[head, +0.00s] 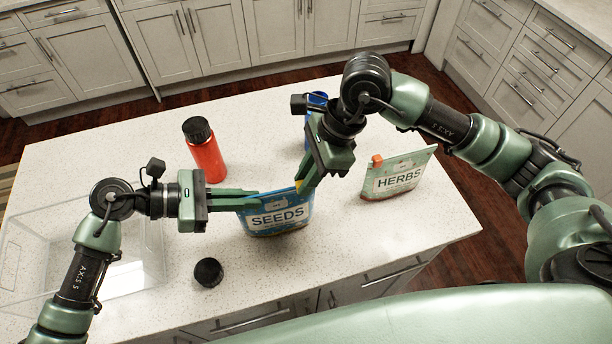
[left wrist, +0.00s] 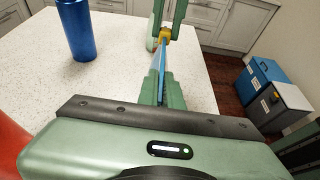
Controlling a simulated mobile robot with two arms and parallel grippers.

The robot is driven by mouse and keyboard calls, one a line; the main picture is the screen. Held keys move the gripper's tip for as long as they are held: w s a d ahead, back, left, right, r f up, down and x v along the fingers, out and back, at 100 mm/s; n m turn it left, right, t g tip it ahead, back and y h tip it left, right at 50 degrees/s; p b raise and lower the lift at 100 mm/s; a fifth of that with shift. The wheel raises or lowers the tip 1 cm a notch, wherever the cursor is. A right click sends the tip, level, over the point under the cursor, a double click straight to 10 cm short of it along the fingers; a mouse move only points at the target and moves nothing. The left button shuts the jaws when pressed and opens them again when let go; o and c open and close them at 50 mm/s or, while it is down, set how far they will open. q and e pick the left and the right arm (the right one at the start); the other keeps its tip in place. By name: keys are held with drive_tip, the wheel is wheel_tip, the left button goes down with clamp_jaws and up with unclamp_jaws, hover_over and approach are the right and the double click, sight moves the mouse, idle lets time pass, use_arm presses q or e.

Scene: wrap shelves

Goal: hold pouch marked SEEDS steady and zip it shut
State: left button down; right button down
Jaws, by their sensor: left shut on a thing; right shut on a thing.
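The blue SEEDS pouch (head: 276,220) stands upright on the white counter, its label facing me. My left gripper (head: 252,199) is shut on its upper left edge; the left wrist view shows the pouch's thin blue edge (left wrist: 160,62) running away from the fingers. My right gripper (head: 300,184) comes down at the pouch's upper right end and is shut on the yellow zip slider (left wrist: 165,34). The fingers hide most of the slider in the head view. I cannot tell how far the zip is closed.
A HERBS pouch (head: 398,180) with an orange slider stands to the right. A red bottle (head: 206,156) and a blue bottle (head: 317,99) stand behind. A black cap (head: 208,272) lies in front, beside a clear bin (head: 150,243) at left. The front right counter is clear.

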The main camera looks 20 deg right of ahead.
sight(282, 190)
drive_tip(key=a, duration=0.4)
drive_tip(key=shift+w+a, duration=0.1)
drive_tip(key=shift+a, duration=0.05)
drive_tip(key=c, duration=1.3)
unclamp_jaws()
drive_tip(key=v, duration=1.2)
